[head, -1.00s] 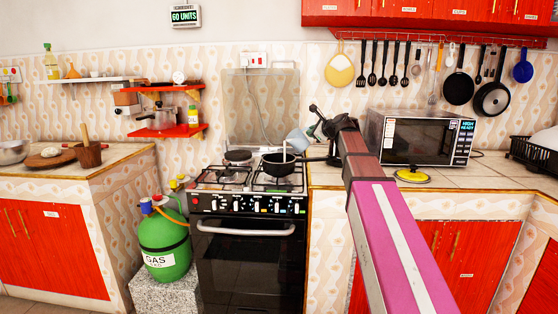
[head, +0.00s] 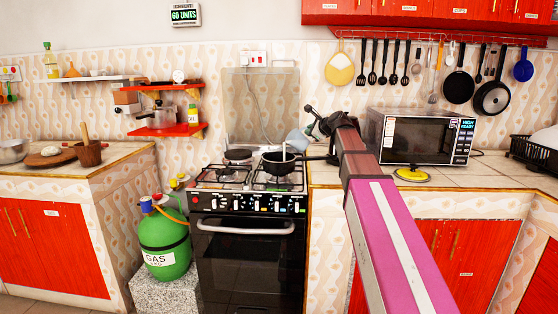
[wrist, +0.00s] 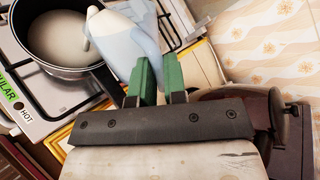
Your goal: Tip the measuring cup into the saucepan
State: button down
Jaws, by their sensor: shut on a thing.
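The measuring cup (wrist: 130,38) is pale blue-white and tilted, with its left end over the saucepan's rim in the wrist view. It shows small in the head view (head: 297,138), just above and right of the pan. My gripper (wrist: 157,75) is shut on it with green fingers. The black saucepan (head: 284,162) stands on the stove's right side, handle to the right. In the wrist view the saucepan (wrist: 32,50) holds something smooth and off-white. A thin pale upright strip stands in the pan; I cannot tell whether it is liquid or a utensil.
The gas stove (head: 245,205) has a free burner (head: 238,156) left of the pan. A microwave (head: 420,138) and a yellow lid (head: 412,175) are on the right counter. A green gas cylinder (head: 165,240) stands left of the stove.

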jog(key=shift+s+a+f+n+h+p, duration=0.1)
jog(key=shift+s+a+n+h+p, duration=0.1)
jog(key=shift+a+n+h+p, duration=0.45)
dwell(1.3)
jog(key=shift+s+a+r+n+h+p, duration=0.2)
jog(key=shift+a+r+n+h+p, duration=0.1)
jog(key=shift+a+r+n+h, duration=0.35)
dwell(0.6)
jog(key=shift+s+a+n, duration=0.2)
jog(key=shift+a+n, duration=0.1)
jog(key=shift+a, duration=0.35)
jog(key=shift+s+a+r+p, duration=0.15)
jog(key=shift+a+r+p, duration=0.15)
jog(key=shift+a, duration=0.25)
jog(key=shift+s+a+n+h, duration=0.1)
jog(key=shift+a+n+h, duration=0.2)
jog(key=shift+s+a+r+n+t+h+p, duration=0.15)
jog(key=shift+a+r+n+t+h+p, duration=0.15)
jog(key=shift+a+n+p, duration=0.15)
